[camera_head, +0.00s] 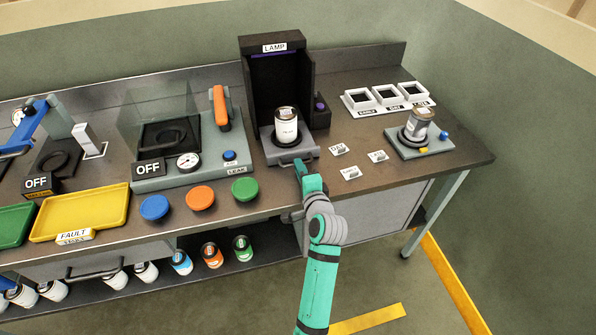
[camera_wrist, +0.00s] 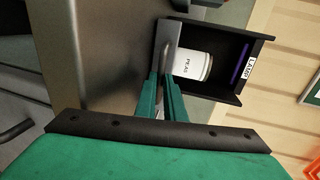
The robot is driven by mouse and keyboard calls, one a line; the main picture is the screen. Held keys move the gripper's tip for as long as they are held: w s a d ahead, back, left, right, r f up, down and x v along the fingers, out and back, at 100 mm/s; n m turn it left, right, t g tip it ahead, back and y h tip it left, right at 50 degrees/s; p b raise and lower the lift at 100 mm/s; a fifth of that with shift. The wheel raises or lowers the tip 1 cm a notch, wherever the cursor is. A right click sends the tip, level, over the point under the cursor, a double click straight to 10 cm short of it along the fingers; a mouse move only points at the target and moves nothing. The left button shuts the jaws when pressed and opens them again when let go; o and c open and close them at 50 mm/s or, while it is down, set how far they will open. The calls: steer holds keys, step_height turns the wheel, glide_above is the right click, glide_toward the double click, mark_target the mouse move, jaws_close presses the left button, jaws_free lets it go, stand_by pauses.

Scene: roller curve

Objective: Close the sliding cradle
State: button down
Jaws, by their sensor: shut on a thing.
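The sliding cradle (camera_head: 270,154) is a grey tray that sticks out of the front of the black box labelled LAMP (camera_head: 308,72). A white can (camera_head: 286,130) stands upright on it, and in the wrist view this can (camera_wrist: 192,64) reads PEAS. The cradle's front plate shows in the wrist view (camera_wrist: 164,34), with a bar handle on it. My gripper (camera_head: 301,168) is at the front of the cradle, shut on the handle. In the wrist view its green fingers (camera_wrist: 163,82) meet at the handle; the exact grip is partly hidden.
Small white tags (camera_head: 351,172) lie right of the cradle.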

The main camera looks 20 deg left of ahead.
steer(key=c, duration=2.1)
jaws_free()
steer(key=v, duration=1.1)
